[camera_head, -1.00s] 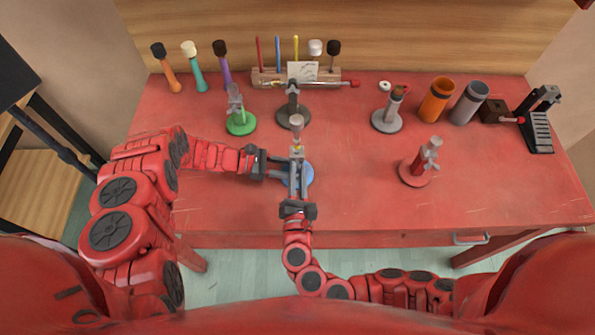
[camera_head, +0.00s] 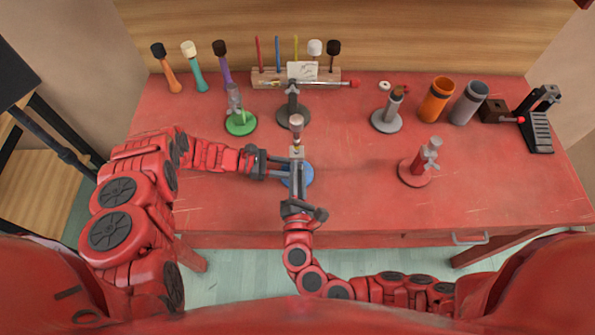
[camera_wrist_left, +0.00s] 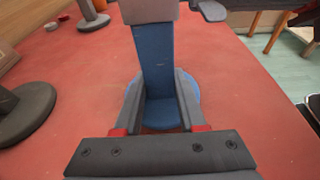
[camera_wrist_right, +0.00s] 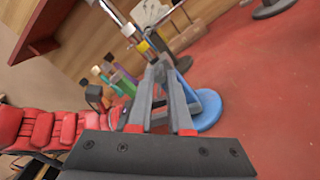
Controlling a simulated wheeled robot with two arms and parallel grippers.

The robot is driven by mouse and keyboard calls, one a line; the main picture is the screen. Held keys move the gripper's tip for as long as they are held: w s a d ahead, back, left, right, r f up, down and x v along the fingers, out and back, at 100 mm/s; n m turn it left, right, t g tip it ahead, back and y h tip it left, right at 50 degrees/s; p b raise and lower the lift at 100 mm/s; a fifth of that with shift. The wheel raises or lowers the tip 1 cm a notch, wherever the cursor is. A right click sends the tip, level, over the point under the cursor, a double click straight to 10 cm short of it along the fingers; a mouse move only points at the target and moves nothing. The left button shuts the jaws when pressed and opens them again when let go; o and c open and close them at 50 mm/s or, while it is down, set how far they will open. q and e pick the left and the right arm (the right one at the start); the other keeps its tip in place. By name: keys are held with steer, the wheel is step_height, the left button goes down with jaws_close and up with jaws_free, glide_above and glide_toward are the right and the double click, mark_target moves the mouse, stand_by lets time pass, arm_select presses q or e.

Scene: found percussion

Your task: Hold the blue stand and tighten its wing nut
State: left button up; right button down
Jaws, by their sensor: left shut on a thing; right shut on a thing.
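The blue stand (camera_head: 308,176) stands upright near the front middle of the red table; its round base is partly covered by my arms. Its blue post shows in the left wrist view (camera_wrist_left: 155,62), between the fingers of my left gripper (camera_wrist_left: 160,90), which is shut on it low down. In the head view my left gripper (camera_head: 284,168) reaches in from the left. My right gripper (camera_head: 297,162) comes from the front, shut at the upper part of the stand. The wing nut is hidden between its fingertips. The base also shows in the right wrist view (camera_wrist_right: 207,112).
A green stand (camera_head: 240,123), a dark stand (camera_head: 292,116) and a grey stand (camera_head: 386,120) are behind. A red stand (camera_head: 415,172) is to the right. Orange (camera_head: 436,100) and grey (camera_head: 468,103) cups stand farther right. The front right of the table is clear.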

steer(key=shift+d+f+m, duration=0.1)
steer(key=shift+m, duration=3.7)
steer(key=c, duration=1)
jaws_free()
steer(key=shift+s, duration=6)
